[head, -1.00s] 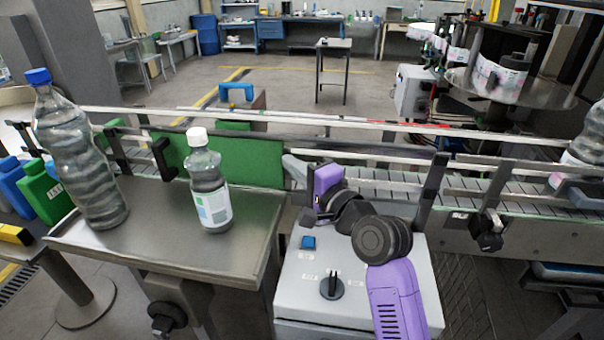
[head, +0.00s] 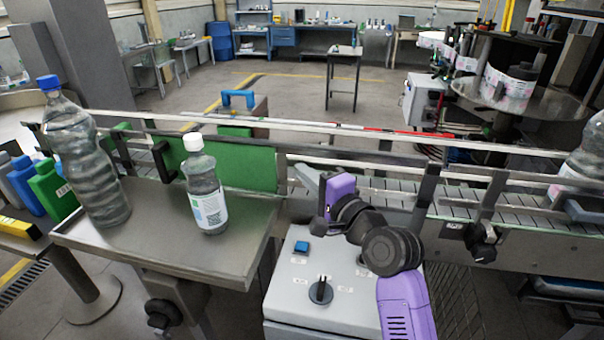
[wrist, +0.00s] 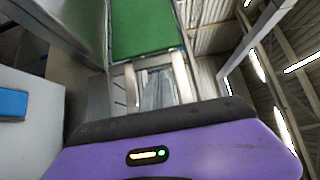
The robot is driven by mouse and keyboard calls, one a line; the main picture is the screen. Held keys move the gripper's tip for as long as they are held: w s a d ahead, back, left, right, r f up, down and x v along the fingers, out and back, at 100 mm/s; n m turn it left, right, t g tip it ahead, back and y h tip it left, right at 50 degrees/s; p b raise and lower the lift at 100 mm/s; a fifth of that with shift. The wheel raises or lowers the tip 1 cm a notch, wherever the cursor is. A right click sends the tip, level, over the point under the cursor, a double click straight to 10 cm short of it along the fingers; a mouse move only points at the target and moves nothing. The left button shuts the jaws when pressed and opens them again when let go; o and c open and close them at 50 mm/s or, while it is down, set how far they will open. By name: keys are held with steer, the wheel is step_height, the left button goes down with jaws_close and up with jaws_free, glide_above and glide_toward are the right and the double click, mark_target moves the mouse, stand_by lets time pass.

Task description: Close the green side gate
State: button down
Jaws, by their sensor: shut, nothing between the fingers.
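The green side gate (head: 235,165) is a flat green panel standing upright between the steel table and the conveyor. A black handle (head: 162,160) is at its left end. In the wrist view, part of the green panel (wrist: 146,28) shows at the top, beyond the fingertips. My gripper (head: 303,174) is just right of the gate's right end, with its grey fingers pointing left toward it. In the wrist view my gripper (wrist: 155,88) looks shut and empty. I cannot tell whether it touches the gate. The bottle hides part of the panel.
A bottle with a white cap (head: 206,190) stands on the steel table (head: 150,235), close in front of the gate. A taller blue-capped bottle (head: 85,160) stands at the table's left. A grey control box (head: 300,300) is below my arm. The conveyor (head: 400,195) runs right.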

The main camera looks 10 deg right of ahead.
steer(key=s+d+r+n+t+h+b, duration=0.2)
steer(key=s+d+n+t+h, duration=0.1)
steer(key=s+d, duration=0.65)
steer(key=s+f+n+g+h, duration=0.1)
steer(key=s+f+n, duration=0.2)
steer(key=s, duration=1.1)
steer(key=s+d+f+n+g+h, duration=0.1)
steer(key=s+f+n+g+h, duration=0.1)
steer(key=s+f, duration=0.7)
steer(key=s+d+f+n+g+h, duration=0.1)
steer(key=s+f+n, duration=0.4)
steer(key=s, duration=1.4)
steer(key=shift+s+f+g+h, duration=0.2)
steer(key=shift+f+g+h, duration=0.1)
steer(key=shift+f, duration=0.65)
